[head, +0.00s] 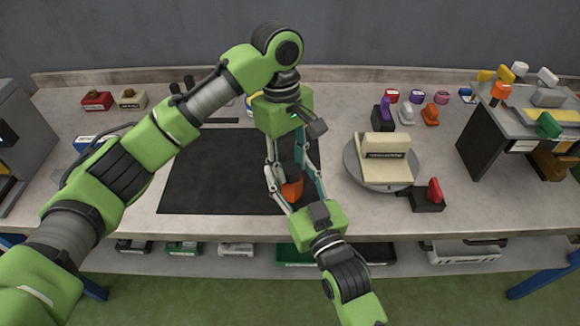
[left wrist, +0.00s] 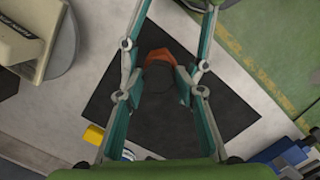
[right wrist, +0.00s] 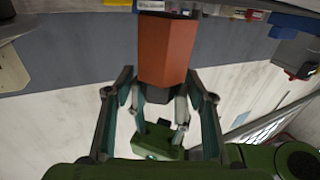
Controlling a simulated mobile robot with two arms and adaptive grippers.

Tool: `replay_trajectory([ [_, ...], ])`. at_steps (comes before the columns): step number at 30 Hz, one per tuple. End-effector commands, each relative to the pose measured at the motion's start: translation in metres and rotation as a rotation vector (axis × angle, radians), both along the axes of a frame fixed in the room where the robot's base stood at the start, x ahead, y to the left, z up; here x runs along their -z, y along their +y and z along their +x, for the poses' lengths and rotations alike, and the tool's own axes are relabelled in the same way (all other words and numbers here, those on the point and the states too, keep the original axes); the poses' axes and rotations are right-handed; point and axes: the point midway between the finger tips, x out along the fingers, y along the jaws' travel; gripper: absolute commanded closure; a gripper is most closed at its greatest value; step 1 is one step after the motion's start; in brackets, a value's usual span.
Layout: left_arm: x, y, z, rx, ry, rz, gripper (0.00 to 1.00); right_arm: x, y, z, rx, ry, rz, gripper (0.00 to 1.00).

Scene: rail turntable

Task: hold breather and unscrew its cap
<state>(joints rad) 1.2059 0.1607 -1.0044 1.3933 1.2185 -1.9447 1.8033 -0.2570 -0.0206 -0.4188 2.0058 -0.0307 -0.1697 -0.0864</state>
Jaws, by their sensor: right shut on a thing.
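The breather has an orange faceted body (head: 291,189) and a black cap (head: 291,168). It is held above the dark mat, between my two grippers. My right gripper (head: 297,193) is shut on the orange body, which also shows large in the right wrist view (right wrist: 166,50). My left gripper (head: 286,166) comes down from above. In the left wrist view its open fingers (left wrist: 158,84) stand on either side of the black cap (left wrist: 157,78), with a gap visible. Finger linkages partly hide the breather in the head view.
The dark mat (head: 210,180) lies on the workbench. To the right are a round turntable (head: 350,165) with a cream block (head: 385,172), a black box with a red part (head: 428,198), and a crowded stand (head: 485,140). Several small coloured parts line the back.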

Motion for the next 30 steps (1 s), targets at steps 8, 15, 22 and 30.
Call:
replay_trajectory([
  [8,-0.027,0.0,0.002,0.003,-0.009,-0.006,0.5,0.024,-0.004,-0.002,0.003,0.048,-0.027,1.0],
  [15,-0.025,-0.001,0.001,0.015,-0.005,-0.005,0.5,0.018,-0.002,-0.001,0.002,0.037,-0.022,1.0],
  [22,-0.024,-0.002,0.001,0.248,-0.003,-0.004,0.5,0.016,-0.002,-0.001,0.001,0.032,-0.02,1.0],
  [30,-0.024,-0.003,0.001,0.512,-0.002,-0.006,0.5,0.015,-0.002,-0.001,0.001,0.03,-0.018,1.0],
])
